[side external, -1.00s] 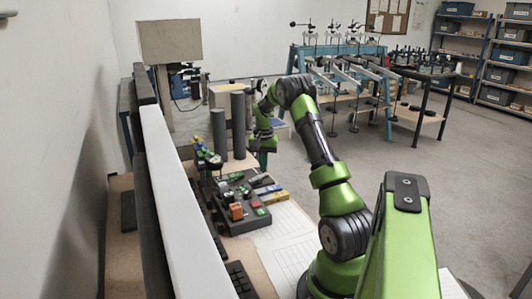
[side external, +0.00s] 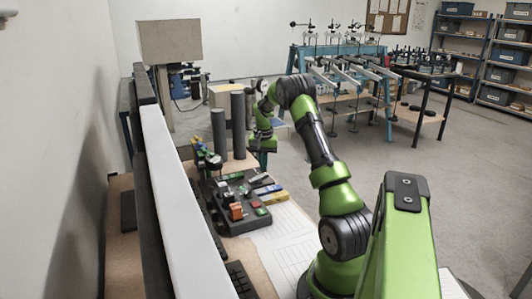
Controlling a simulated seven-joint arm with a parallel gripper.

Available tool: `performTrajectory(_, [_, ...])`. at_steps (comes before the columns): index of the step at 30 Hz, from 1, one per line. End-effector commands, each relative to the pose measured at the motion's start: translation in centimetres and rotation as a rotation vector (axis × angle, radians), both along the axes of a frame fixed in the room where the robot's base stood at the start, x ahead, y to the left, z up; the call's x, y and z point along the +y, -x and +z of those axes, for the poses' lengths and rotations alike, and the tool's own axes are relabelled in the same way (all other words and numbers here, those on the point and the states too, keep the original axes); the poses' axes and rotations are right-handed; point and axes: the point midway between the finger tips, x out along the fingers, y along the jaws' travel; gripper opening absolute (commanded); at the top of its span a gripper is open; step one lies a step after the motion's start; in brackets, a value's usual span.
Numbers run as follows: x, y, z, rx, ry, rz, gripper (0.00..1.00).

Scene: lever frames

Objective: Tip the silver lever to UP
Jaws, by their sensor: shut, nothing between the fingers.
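A dark control block (side external: 238,220) with several small coloured parts lies on the bench beside my arm. A small silvery piece (side external: 258,181) shows at its far right side; it may be the silver lever, but it is too small to tell, and so is its position. My gripper (side external: 262,161) hangs at the end of my green arm, just beyond the far edge of the block. It is small and dark here, seems empty, and appears apart from the parts on the block.
Two dark upright cylinders (side external: 219,135) stand left of my gripper. A long white-topped partition (side external: 180,200) runs along the left. White printed sheets (side external: 285,235) cover the bench between block and arm base.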

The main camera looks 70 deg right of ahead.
Motion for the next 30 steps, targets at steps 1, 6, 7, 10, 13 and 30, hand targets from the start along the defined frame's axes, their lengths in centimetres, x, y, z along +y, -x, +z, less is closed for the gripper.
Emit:
performTrajectory(1, [0.0, 0.0, 0.0, 0.0, 0.0, 0.0, 0.0])
performTrajectory(6, [0.0, 0.0, -0.3, 0.0, 0.0, 0.0, 0.0])
performTrajectory(7, [0.0, 0.0, -0.3, 0.0, 0.0, 0.0, 0.0])
performTrajectory(10, [0.0, 0.0, -0.5, 0.0, 0.0, 0.0, 0.0])
performTrajectory(13, [0.0, 0.0, -0.6, 0.0, 0.0, 0.0, 0.0])
performTrajectory(30, [0.0, 0.0, -1.5, 0.0, 0.0, 0.0, 0.0])
